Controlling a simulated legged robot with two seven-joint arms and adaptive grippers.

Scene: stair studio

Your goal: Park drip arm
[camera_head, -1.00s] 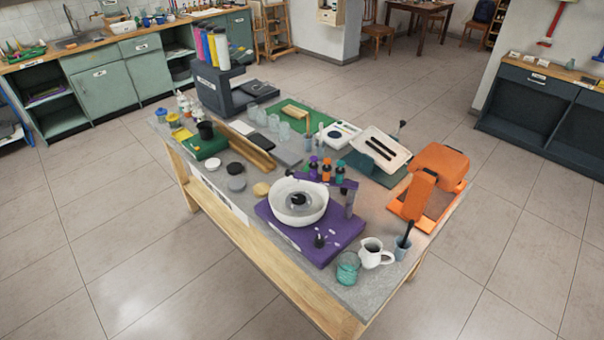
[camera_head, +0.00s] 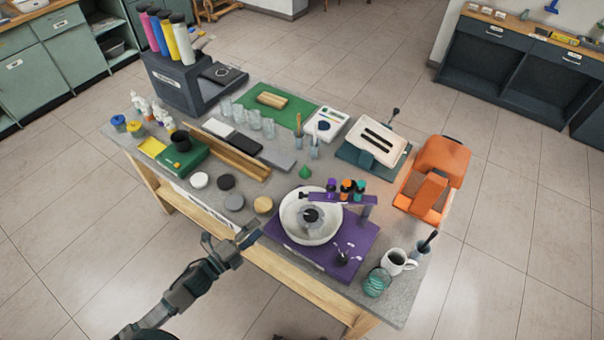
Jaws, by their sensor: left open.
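The purple drip arm (camera_head: 336,199) reaches left from its upright post (camera_head: 367,212) over the back part of a white round bowl (camera_head: 296,228). Several small bottles with purple, orange and teal colours (camera_head: 347,187) stand along the arm. The bowl, with a grey and dark hub (camera_head: 311,216) in its middle, sits on a flat purple base (camera_head: 357,238). My left gripper (camera_head: 249,234) is open and empty at the table's front edge, left of the bowl and apart from the drip arm. My right gripper is out of view.
A cream-coloured round pad (camera_head: 263,205) and a grey disc (camera_head: 234,202) lie near my left gripper. A teal glass (camera_head: 376,283), a white mug (camera_head: 397,262) and an orange machine (camera_head: 436,177) stand to the right. A long wooden trough (camera_head: 237,157) lies behind left.

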